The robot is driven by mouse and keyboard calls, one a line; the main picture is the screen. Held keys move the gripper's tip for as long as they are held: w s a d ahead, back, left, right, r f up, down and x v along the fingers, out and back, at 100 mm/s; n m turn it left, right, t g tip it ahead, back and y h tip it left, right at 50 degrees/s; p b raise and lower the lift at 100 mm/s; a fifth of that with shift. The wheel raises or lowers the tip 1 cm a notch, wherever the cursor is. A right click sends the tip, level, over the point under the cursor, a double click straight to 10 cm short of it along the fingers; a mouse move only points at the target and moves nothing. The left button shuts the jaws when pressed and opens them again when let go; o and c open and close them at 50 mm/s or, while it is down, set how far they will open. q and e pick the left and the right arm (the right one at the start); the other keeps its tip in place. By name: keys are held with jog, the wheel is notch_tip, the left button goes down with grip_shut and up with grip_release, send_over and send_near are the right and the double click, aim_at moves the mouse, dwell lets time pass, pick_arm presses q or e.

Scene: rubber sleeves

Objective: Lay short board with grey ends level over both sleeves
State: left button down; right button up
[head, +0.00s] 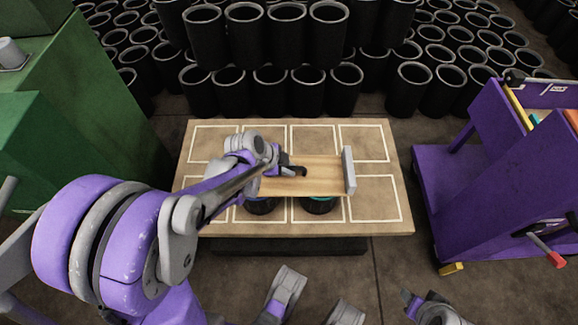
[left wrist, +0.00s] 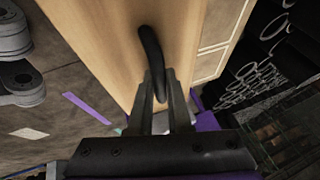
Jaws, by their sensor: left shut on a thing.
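The short board (head: 318,180) is pale wood with an upright grey end (head: 348,170) at its right. Its left end is hidden behind my left gripper. My left gripper (head: 291,171) is shut on the dark curved handle (left wrist: 152,62) on the board's top, seen close in the left wrist view. Two black sleeves stand below the board: the left sleeve (head: 262,207) and the right sleeve (head: 319,206), which shows a green rim. The board covers most of their tops and looks roughly level. I cannot tell whether it touches them. My right gripper's jaws cannot be made out.
The sleeves stand on a wooden table (head: 390,222) marked with white rectangles, its other cells bare. Many black sleeves are stacked behind. A purple cart (head: 470,215) stands right, and a green machine (head: 75,120) left. Parts of my own body show along the bottom edge.

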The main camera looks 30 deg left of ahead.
pick_arm(q)
jog(key=c, duration=0.8)
grip_release()
jog(key=shift+o, duration=0.2)
jog(key=shift+f, duration=0.1)
jog(key=shift+s, duration=0.1)
